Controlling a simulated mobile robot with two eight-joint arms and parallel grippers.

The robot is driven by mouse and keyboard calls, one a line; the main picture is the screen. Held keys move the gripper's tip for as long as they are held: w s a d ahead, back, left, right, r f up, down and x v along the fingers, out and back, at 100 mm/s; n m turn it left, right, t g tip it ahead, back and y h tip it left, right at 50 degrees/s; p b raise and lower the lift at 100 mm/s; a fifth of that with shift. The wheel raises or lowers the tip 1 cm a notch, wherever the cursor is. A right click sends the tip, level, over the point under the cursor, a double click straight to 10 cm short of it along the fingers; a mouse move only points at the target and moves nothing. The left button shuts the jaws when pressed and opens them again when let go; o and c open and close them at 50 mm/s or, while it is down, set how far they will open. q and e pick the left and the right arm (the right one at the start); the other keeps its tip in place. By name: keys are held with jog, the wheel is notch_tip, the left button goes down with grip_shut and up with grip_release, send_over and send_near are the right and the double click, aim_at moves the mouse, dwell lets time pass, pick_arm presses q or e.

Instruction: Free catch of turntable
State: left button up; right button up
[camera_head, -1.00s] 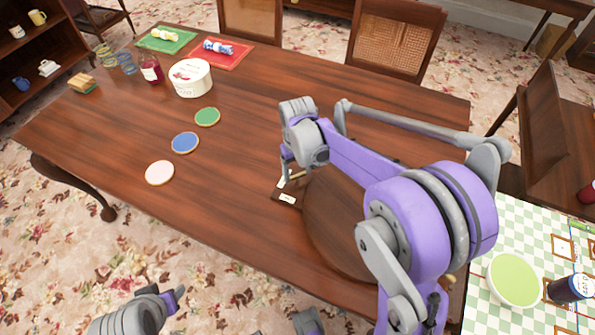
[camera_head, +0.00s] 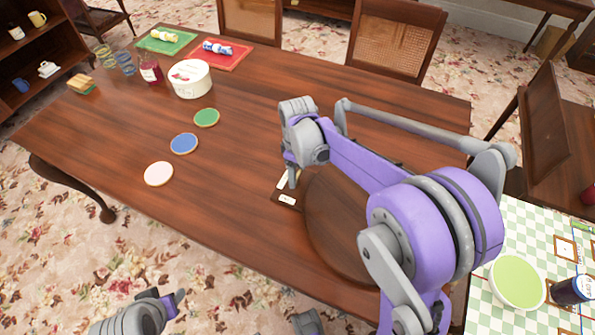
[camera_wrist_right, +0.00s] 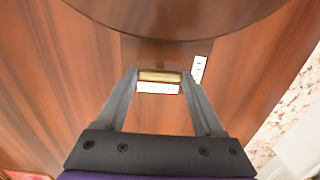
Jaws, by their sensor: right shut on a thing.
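The turntable (camera_head: 330,240) is a round dark wooden disc on the long table, partly hidden behind my right arm. At its left edge is a small dark base block (camera_head: 280,195) with white labels. In the right wrist view, the disc (camera_wrist_right: 170,15) is at the top, and a brass catch (camera_wrist_right: 160,76) sits on the block above a white label (camera_wrist_right: 158,88). My right gripper (camera_wrist_right: 159,78) has a finger on each side of the catch and is shut on it. It also shows in the head view (camera_head: 292,178). My left gripper (camera_head: 172,300) is empty-looking at the lower left, away from the table.
A white tub (camera_head: 190,79) and a red jar (camera_head: 151,72) stand behind. A checked surface with a green bowl (camera_head: 517,281) is at the right.

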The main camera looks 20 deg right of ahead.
aim_at(298, 175)
dwell(0.5)
jog(key=o, duration=1.4)
notch_tip(298, 175, up, 11)
jog(key=shift+f+p, duration=0.1)
jog(key=shift+p, duration=0.4)
jog(key=s+a+m+t+p, duration=0.1)
jog(key=s+m, duration=0.1)
jog(key=s, duration=0.4)
jog(key=s+a+m+t+p, duration=0.1)
jog(key=s+m+t+p, duration=0.1)
jog(key=s, duration=0.4)
jog(key=s+a+f+m+t+p, duration=0.1)
jog(key=s+m+t, duration=0.1)
jog(key=s+m, duration=0.2)
jog(key=shift+s+a+p, duration=0.15)
jog(key=shift+s, duration=0.6)
jog(key=shift+s+a+p, duration=0.1)
jog(key=shift+s+p, duration=0.05)
jog(key=shift+s, duration=0.6)
